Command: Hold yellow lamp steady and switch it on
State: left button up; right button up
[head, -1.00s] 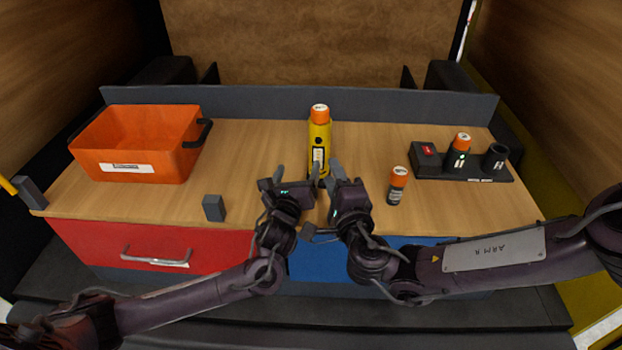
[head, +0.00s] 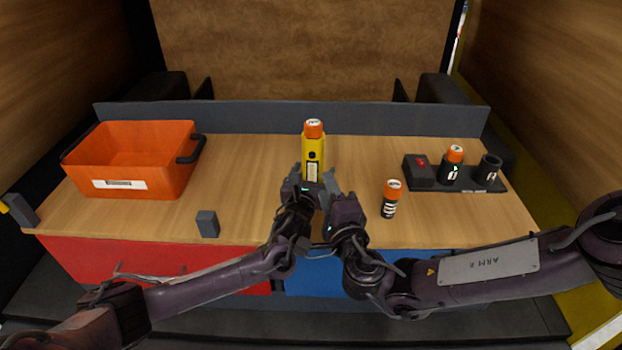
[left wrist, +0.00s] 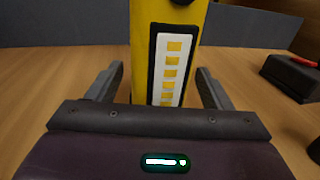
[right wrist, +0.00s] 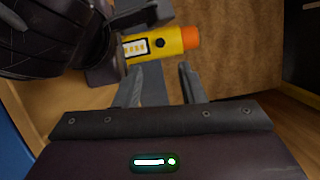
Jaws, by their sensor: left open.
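The yellow lamp (head: 313,147), with an orange top, a dark round button and a pale label strip, stands upright mid-table. My left gripper (head: 308,180) is open low at the lamp's front. In the left wrist view, the lamp (left wrist: 198,60) rises between its spread fingers (left wrist: 160,90), with gaps on both sides. My right gripper (head: 331,186) is just right of it, near the lamp's lower front. In the right wrist view, its fingers (right wrist: 168,84) are apart and empty, with the lamp (right wrist: 165,43) beyond them. The lamp's base is hidden. I cannot tell whether it is lit.
An orange bin (head: 128,170) stands at left, with a small grey block (head: 207,224) in front. A dark canister with orange cap (head: 390,200) stands right of my grippers. A black holder (head: 420,172) with another capped canister (head: 452,168) is farther right. A low grey wall backs the table.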

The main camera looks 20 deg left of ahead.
pick_arm(q)
jog(key=c, duration=1.3)
jog(key=shift+c, duration=0.5)
pick_arm(e)
grip_shut()
dwell(2.3)
